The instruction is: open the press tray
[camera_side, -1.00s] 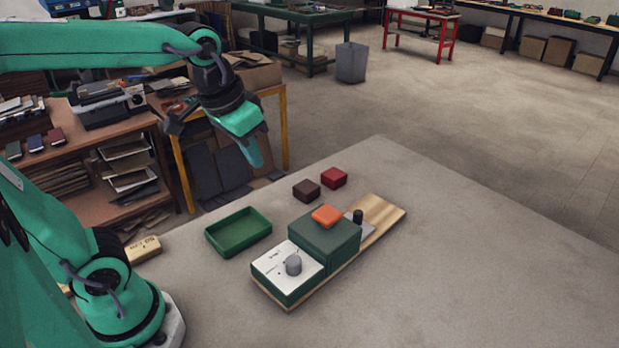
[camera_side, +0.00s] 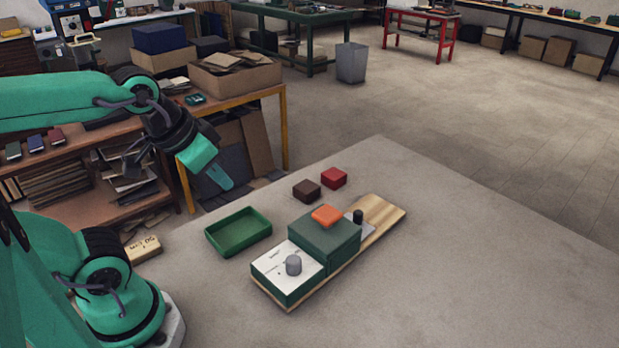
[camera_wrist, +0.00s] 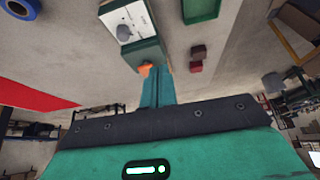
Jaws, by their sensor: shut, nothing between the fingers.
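The press is a dark green block (camera_side: 325,245) on a wooden board (camera_side: 385,212), with a white-topped control box (camera_side: 285,262) bearing a grey knob (camera_side: 293,265). A grey plate with a black upright knob (camera_side: 358,216), apparently the press tray, shows at the block's right side, mostly hidden by it. An orange piece (camera_side: 326,215) lies on the block; it also shows in the wrist view (camera_wrist: 145,69). My gripper (camera_side: 222,182) is shut and empty, in the air up and left of the press, touching nothing. Its fingers show in the wrist view (camera_wrist: 160,84).
An open green bin (camera_side: 239,232) stands left of the press. A brown block (camera_side: 306,191) and a red block (camera_side: 334,178) lie behind it. The surface to the right and front of the press is clear. A cluttered shelf (camera_side: 100,200) stands at the left.

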